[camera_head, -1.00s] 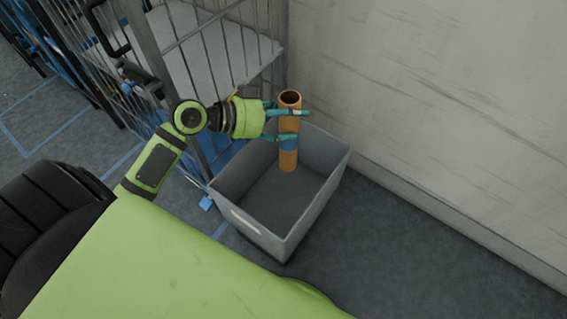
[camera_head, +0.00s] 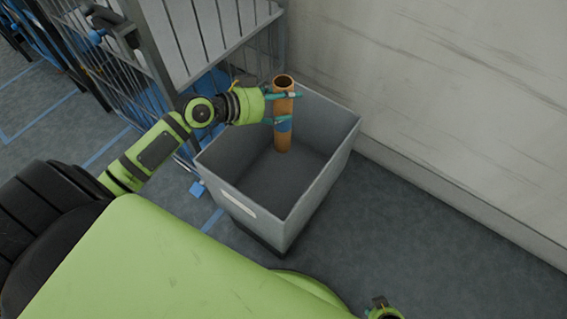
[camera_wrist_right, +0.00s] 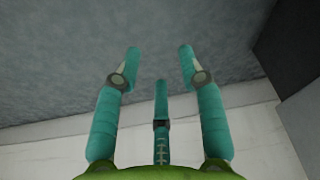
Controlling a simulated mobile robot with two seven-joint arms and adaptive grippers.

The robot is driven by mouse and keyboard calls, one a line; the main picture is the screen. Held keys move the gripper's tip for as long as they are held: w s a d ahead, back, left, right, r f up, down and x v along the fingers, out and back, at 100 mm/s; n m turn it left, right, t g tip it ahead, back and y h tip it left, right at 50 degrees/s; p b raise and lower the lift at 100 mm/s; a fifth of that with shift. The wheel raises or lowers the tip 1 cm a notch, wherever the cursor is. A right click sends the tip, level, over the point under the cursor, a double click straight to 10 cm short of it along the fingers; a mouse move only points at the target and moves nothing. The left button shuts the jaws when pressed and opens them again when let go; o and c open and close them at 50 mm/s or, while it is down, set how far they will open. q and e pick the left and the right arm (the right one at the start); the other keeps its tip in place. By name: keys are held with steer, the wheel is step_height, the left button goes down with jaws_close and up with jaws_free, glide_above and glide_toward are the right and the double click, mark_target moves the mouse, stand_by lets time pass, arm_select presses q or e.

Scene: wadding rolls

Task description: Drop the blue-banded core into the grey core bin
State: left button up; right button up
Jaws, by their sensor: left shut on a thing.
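The blue-banded core (camera_head: 283,139) is an orange-brown tube with a dark hollow top and a blue band partway down. It stands about upright over the opening of the grey core bin (camera_head: 318,187), in front of the bin's far part. My left gripper (camera_head: 284,107) is shut on the core with its teal fingers around the upper part. The bin is an open grey box with a pale label on its near side. My right gripper (camera_wrist_right: 160,65) shows in the right wrist view with its teal fingers spread and nothing between them. How far the core's lower end is from the bin floor is unclear.
A wire cage trolley (camera_head: 205,45) stands behind and left of the bin. A pale scuffed wall (camera_head: 450,90) rises behind and right. Dark floor (camera_head: 430,235) is clear right of the bin. Blue lines mark the floor on the left.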

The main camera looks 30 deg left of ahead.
mark_target(277, 115)
arm_select(q)
step_height(277, 115, down, 3)
steer(key=shift+f+b, duration=0.1)
steer(key=shift+b, duration=0.95)
steer(key=shift+f+b, duration=0.45)
steer(key=shift+f, duration=0.2)
arm_select(e)
steer(key=shift+g, duration=0.3)
steer(key=shift+w+a+r, duration=0.1)
steer(key=shift+w+r, duration=0.1)
steer(key=shift+r, duration=0.7)
steer(key=shift+w+a+r, duration=0.1)
steer(key=shift+w+r, duration=0.05)
steer(key=shift+r, duration=0.7)
steer(key=shift+w+a+r, duration=0.1)
steer(key=shift+w+r, duration=0.1)
steer(key=shift+r, duration=0.7)
arm_select(q)
steer(key=o, duration=1.7)
steer(key=shift+c, duration=0.2)
steer(key=v, duration=1.2)
